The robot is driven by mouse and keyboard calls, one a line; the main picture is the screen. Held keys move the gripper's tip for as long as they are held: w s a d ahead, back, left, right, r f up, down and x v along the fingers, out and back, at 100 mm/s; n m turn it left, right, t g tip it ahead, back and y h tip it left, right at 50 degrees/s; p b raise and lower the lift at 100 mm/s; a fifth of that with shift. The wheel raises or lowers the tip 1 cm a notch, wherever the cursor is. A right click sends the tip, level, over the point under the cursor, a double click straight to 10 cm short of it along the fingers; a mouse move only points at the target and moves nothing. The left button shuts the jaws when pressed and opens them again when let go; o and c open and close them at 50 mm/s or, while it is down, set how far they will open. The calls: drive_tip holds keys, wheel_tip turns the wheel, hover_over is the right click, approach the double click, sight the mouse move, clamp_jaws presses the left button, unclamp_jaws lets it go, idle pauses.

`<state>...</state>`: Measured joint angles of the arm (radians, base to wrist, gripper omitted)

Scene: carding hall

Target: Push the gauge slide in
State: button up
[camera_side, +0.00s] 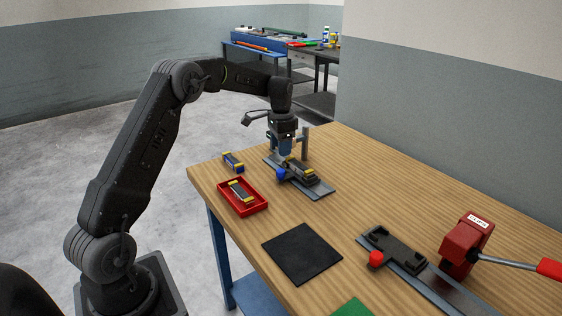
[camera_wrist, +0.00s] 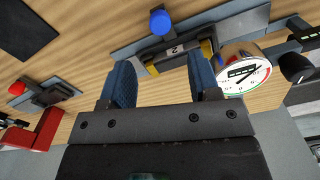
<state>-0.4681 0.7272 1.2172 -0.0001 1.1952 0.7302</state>
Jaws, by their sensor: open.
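The gauge slide (camera_side: 300,172) is a dark carriage with a blue knob (camera_side: 281,174) on a grey rail (camera_side: 321,191). A dark piece with yellow bands (camera_wrist: 172,55), marked 2, sits at it in the wrist view. The blue knob (camera_wrist: 160,22) is beyond the piece there. A round dial gauge (camera_wrist: 246,76) with a white face stands to the right. My gripper (camera_side: 285,152) is above the slide in the side view. In the wrist view my gripper (camera_wrist: 163,84) has its blue fingers wide apart with nothing between them. Whether a finger touches the slide I cannot tell.
A red tray (camera_side: 262,207) holds a yellow-banded piece (camera_side: 238,190); another blue-and-yellow piece (camera_side: 233,161) lies behind it. A black mat (camera_side: 302,253) lies in front. At right are a red-knobbed fixture (camera_side: 395,248) and a red lever device (camera_side: 466,243). Bare table lies between.

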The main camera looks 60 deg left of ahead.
drive_tip(key=shift+r, duration=1.95)
drive_tip(key=n+t+y, duration=0.1)
drive_tip(key=n+t, duration=0.3)
drive_tip(key=n, duration=0.2)
approach(280, 170)
drive_tip(key=x, duration=1)
drive_tip(key=shift+d+f, duration=0.1)
drive_tip(key=shift+f, duration=0.05)
clamp_jaws()
